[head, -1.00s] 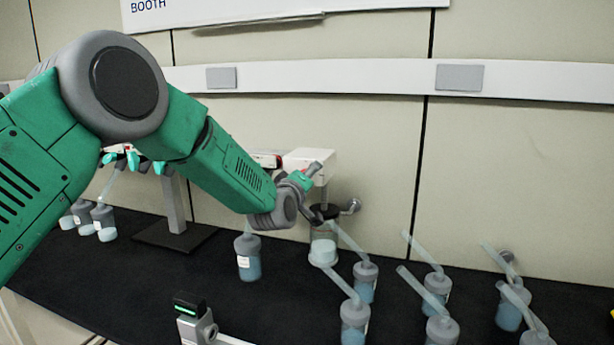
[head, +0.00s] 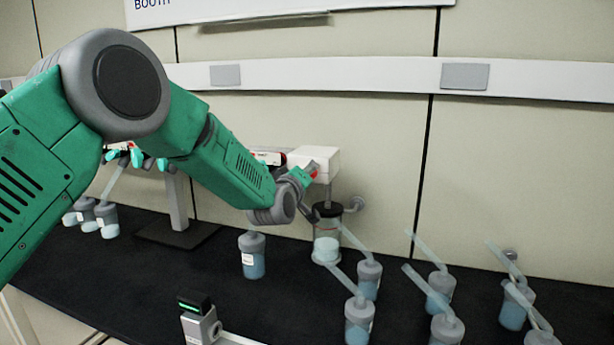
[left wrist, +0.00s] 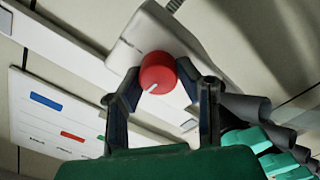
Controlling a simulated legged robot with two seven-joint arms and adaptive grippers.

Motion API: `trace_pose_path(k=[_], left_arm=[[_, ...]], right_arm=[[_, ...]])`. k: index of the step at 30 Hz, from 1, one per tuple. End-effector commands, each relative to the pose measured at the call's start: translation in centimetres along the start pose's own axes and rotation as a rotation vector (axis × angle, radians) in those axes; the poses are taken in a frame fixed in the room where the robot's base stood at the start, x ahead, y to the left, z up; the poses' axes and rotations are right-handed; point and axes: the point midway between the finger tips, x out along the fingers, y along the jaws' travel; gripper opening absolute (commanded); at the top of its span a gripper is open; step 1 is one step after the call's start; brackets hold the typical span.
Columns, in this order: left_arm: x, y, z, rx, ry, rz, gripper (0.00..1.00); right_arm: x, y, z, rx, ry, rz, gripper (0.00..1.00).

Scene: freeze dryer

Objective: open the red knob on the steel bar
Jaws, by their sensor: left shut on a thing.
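The red knob (left wrist: 157,72) with a white pointer mark sits on a pale block (left wrist: 135,35) in the left wrist view. My left gripper (left wrist: 165,85) has its two fingers on either side of the knob and is shut on it. In the head view a bit of red (head: 314,173) shows at the fingertips, in front of the white block (head: 325,160); my left gripper (head: 308,180) hides part of it. The pointer mark slants toward the lower left in the wrist view. No right gripper is seen.
A jar with a black lid (head: 327,245) stands below the block. Several bottles with tubes (head: 438,290) are on the dark bench (head: 280,310) to the right. A bottle (head: 252,258) stands below my left wrist. A small grey device (head: 200,325) is at the front.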

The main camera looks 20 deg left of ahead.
Motion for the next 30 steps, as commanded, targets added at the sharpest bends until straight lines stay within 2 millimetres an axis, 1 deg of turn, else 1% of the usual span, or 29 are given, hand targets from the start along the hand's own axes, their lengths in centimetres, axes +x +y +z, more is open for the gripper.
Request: trace_pose_path(k=[1,8,30], left_arm=[[-0.2,-0.6,0.9,0.032,-0.018,-0.011,0.01],[-0.2,-0.8,1.1,0.221,-0.021,-0.014,0.01],[-0.1,-0.8,1.2,0.927,-0.026,-0.007,0.01]], right_arm=[[0.3,0.0,0.0,0.000,0.000,0.000,0.40],[1.1,0.0,0.1,-0.001,0.000,0.000,0.40],[3.6,-0.1,0.2,0.000,0.000,0.000,0.40]])
